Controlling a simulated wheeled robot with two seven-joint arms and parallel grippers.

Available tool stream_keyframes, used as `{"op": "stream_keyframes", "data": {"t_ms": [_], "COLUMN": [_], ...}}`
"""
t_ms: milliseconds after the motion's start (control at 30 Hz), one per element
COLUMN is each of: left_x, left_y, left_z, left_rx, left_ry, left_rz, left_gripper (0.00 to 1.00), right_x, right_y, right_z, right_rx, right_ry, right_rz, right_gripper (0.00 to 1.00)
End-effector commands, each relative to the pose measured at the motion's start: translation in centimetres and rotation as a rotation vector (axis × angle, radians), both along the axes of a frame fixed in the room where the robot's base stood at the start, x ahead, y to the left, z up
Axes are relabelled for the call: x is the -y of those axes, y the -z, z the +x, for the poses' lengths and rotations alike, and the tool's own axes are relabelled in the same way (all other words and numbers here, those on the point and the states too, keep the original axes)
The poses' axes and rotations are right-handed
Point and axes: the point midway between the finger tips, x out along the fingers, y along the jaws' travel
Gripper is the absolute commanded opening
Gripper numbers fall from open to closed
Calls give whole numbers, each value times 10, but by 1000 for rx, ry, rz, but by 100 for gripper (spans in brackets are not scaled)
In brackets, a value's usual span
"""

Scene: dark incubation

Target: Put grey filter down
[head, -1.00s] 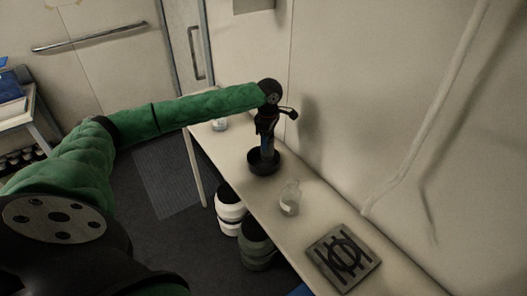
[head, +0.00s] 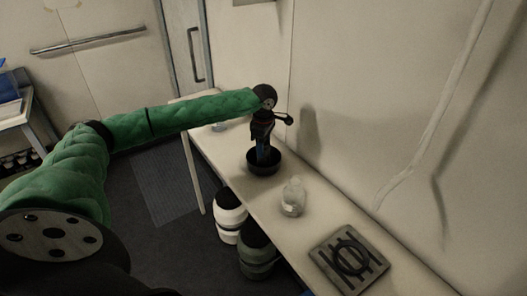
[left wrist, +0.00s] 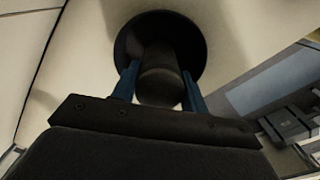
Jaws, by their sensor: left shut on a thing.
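The filter (head: 276,165) looks like a dark, round, shallow dish with a knob standing up from its middle. It is over the far part of the long table; I cannot tell if it touches the top. My left gripper (head: 263,151) points down into it. In the left wrist view, the blue fingers of the gripper (left wrist: 160,88) are on both sides of the dark knob (left wrist: 160,72), with the filter's wide rim (left wrist: 192,40) beyond. The left gripper is shut on the filter. My right gripper is not in view.
A clear bottle (head: 293,200) stands nearer on the table, and a square slotted plate (head: 334,270) lies at the near end. Another small glass vessel (head: 219,126) is at the far end. The wall borders the table on the right. Drums (head: 230,215) stand on the floor beside it.

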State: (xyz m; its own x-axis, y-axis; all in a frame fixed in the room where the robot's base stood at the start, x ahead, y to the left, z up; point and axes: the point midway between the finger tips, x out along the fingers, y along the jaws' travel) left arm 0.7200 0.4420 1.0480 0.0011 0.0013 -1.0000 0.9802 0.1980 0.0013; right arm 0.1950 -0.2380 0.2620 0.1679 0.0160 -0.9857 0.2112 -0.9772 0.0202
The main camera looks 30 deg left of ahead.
Motion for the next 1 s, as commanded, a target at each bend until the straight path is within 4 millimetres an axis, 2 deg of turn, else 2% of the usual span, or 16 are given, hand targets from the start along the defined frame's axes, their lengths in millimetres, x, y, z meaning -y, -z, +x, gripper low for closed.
{"op": "stream_keyframes", "data": {"t_ms": [167, 600, 633, 733, 1000], "left_x": [0, 0, 0, 0, 0], "left_y": [3, 5, 5, 5, 5], "left_z": [0, 0, 0, 0, 0], "left_rx": [1, 0, 0, 0, 0], "left_ry": [0, 0, 0, 0, 0], "left_rz": [0, 0, 0, 0, 0], "left_gripper": [19, 19, 48, 66, 66], "right_x": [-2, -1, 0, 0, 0], "right_y": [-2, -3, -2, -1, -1], "right_z": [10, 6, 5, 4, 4], "right_rx": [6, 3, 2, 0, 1], "right_ry": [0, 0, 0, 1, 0], "right_rz": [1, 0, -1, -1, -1], "right_gripper": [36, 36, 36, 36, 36]}}
